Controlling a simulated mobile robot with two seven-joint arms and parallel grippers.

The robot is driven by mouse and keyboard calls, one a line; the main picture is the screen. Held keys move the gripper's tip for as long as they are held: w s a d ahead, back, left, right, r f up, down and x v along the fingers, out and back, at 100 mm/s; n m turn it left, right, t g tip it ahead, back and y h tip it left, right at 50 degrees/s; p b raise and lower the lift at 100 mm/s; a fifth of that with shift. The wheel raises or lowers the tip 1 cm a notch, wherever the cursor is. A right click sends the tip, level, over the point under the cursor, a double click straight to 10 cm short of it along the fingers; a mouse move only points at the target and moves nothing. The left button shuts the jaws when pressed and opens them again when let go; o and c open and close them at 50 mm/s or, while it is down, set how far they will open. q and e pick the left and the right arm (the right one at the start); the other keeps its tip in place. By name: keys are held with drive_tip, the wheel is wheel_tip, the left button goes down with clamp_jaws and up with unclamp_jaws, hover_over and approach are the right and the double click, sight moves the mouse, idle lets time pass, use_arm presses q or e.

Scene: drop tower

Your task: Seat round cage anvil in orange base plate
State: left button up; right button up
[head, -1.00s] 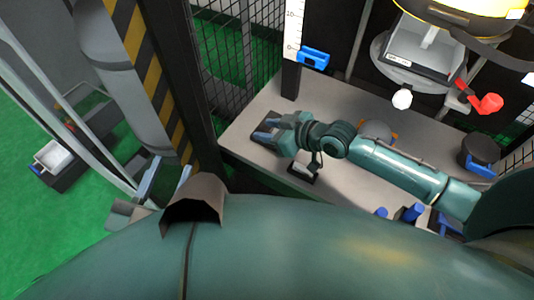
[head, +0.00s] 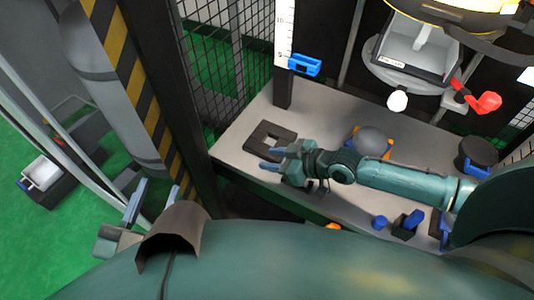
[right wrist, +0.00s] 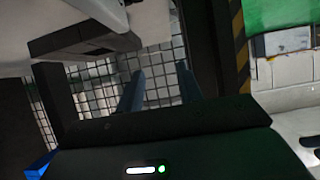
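The orange base plate (head: 388,151) lies on the grey bench, showing at the edges of a grey round domed piece (head: 374,141). That piece may be the round cage anvil; I cannot tell whether it is seated or only in front of or above the plate. My right gripper (head: 274,159) is open and empty, beside the near edge of a dark square frame. Its two fingers also show apart in the right wrist view (right wrist: 160,92). My left gripper (head: 153,199) is open and empty, off the bench at the left.
The dark square frame (head: 257,143) lies at the bench's left end. A dark round-topped piece with blue (head: 478,150) stands at the right. Small blue parts (head: 379,222) lie near the front edge. A mesh fence and a striped post (head: 128,75) bound the left.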

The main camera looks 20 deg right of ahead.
drive_tip(key=p+v, duration=0.2)
drive_tip(key=v, duration=0.4)
drive_tip(key=s+a+r+m+t+p, duration=0.1)
drive_tip(key=s+a+r+p, duration=0.2)
drive_tip(key=r+p, duration=0.3)
drive_tip(key=s+a+r+m+p, duration=0.1)
drive_tip(key=s+a+r+p, duration=0.2)
drive_tip(key=a+r+p, duration=0.2)
drive_tip(key=shift+a+r+t+p, duration=0.15)
drive_tip(key=shift+r+t+p, duration=0.3)
drive_tip(key=shift+p, duration=0.25)
